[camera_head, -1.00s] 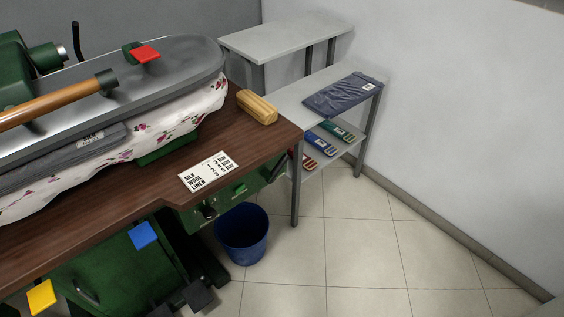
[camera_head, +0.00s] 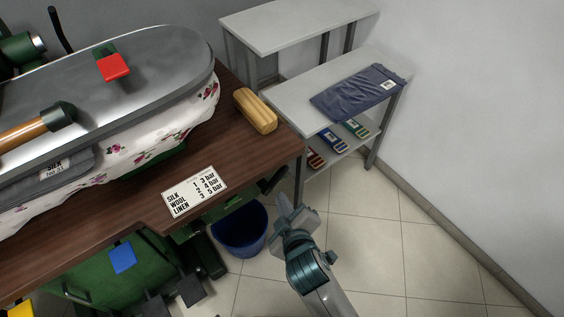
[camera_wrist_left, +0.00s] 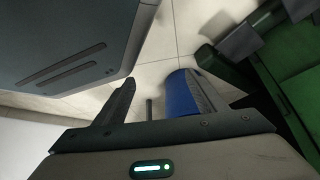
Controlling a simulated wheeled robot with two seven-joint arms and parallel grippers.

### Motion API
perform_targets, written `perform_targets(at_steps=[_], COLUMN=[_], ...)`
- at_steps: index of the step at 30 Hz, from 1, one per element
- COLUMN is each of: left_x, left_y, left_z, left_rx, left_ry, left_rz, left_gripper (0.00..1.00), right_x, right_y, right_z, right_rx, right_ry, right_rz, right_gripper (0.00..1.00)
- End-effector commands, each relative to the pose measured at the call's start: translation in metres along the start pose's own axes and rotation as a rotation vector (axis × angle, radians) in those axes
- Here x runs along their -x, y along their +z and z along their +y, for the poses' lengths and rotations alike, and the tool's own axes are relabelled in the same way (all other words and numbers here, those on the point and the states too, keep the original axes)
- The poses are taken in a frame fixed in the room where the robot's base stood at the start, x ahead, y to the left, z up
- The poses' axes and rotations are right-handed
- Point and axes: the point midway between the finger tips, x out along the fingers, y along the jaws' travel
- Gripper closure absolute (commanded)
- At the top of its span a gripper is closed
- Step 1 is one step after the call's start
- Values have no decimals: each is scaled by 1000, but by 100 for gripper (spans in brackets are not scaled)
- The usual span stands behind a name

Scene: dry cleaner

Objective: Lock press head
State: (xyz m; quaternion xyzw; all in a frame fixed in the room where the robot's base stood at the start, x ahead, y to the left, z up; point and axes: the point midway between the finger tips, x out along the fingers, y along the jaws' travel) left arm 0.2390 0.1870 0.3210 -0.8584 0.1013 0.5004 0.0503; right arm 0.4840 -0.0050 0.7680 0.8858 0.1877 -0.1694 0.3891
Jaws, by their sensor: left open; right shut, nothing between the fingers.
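The grey press head (camera_head: 150,60) lies flat over the floral padded board (camera_head: 195,112), with a grey garment tagged "SILK" (camera_head: 45,172) between them. A red tab (camera_head: 113,67) sits on top of the head. A wooden handle with a dark green end (camera_head: 30,131) runs along its near side. My right gripper (camera_head: 288,207) is shut and empty, in front of the table's right end and clear of the press head. My left gripper shows only in the left wrist view (camera_wrist_left: 160,103). It is open and empty, with floor and the blue bin behind its fingers.
The brown table (camera_head: 95,240) carries a wooden block (camera_head: 256,111) and a pressure card (camera_head: 195,191). Blue (camera_head: 122,257) and yellow (camera_head: 20,309) pedals are below, beside a blue bin (camera_head: 240,232). A grey shelf (camera_head: 290,95) stands behind. Floor at right is clear.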

Motion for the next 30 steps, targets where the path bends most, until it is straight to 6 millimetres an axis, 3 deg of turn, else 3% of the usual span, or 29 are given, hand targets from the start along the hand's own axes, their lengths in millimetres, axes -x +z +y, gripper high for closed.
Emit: perform_targets(at_steps=[4, 17, 23, 30], left_x=[1, 1, 2, 5], left_y=[2, 2, 6, 13], left_z=[0, 0, 0, -3], left_rx=[-1, -1, -1, -1], left_ry=[1, 0, -1, -3], left_rz=[-1, -2, -12, -30], left_gripper=[36, 36, 36, 36], right_x=[6, 3, -10, -45], right_y=[-12, -12, -12, -13], right_z=[8, 8, 9, 10], right_rx=[13, 13, 13, 14], right_ry=[16, 16, 16, 17], right_rz=[13, 13, 12, 12], right_gripper=[100, 100, 100, 100])
